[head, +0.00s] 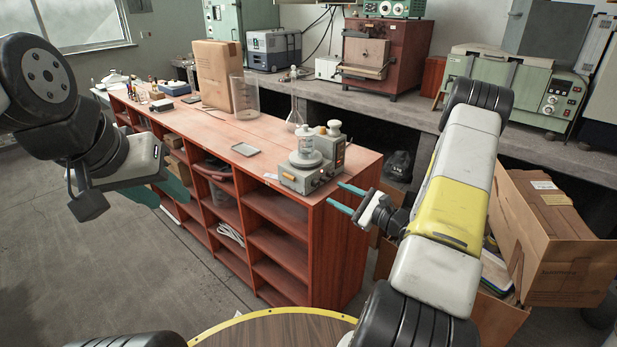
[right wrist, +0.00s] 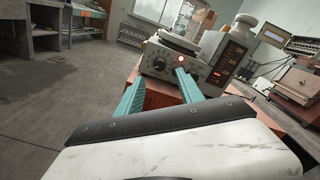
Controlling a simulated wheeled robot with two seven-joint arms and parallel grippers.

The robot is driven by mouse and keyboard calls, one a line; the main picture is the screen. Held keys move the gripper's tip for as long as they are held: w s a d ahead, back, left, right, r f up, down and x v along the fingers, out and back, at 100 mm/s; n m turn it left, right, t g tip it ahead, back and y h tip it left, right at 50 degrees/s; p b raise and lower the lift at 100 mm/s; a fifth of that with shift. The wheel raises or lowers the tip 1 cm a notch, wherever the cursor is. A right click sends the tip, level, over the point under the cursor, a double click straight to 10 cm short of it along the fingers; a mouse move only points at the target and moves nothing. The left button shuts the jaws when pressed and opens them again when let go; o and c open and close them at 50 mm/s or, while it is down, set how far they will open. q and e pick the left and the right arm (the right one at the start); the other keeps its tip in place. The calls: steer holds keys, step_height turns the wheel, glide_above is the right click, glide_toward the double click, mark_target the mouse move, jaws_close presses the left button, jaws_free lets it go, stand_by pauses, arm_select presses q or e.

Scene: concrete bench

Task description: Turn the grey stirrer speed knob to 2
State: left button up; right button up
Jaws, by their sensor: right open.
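The stirrer (head: 300,178) is a grey box near the right end of the red-brown bench, with a glass vessel on top. It also shows in the right wrist view (right wrist: 203,72), where its front panel carries a round knob (right wrist: 158,65) and a lit red lamp. The knob's pointer and scale are too small to read. My right gripper (head: 335,194) is open and empty, its teal fingers pointing at the stirrer. In the right wrist view the fingertips (right wrist: 160,77) are apart, in front of and below the panel. My left gripper (head: 172,190) is at the left, mostly hidden by its own hand.
The bench (head: 215,135) has open shelves below. A small grey tray (head: 245,149), a conical flask (head: 294,110), a glass cylinder (head: 245,97) and a cardboard box (head: 212,75) stand farther along it. Another open carton (head: 560,250) is at the right. Air before the stirrer is clear.

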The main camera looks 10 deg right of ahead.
mark_target(318, 185)
steer(key=x, duration=0.7)
steer(key=shift+w+a, duration=0.2)
jaws_close()
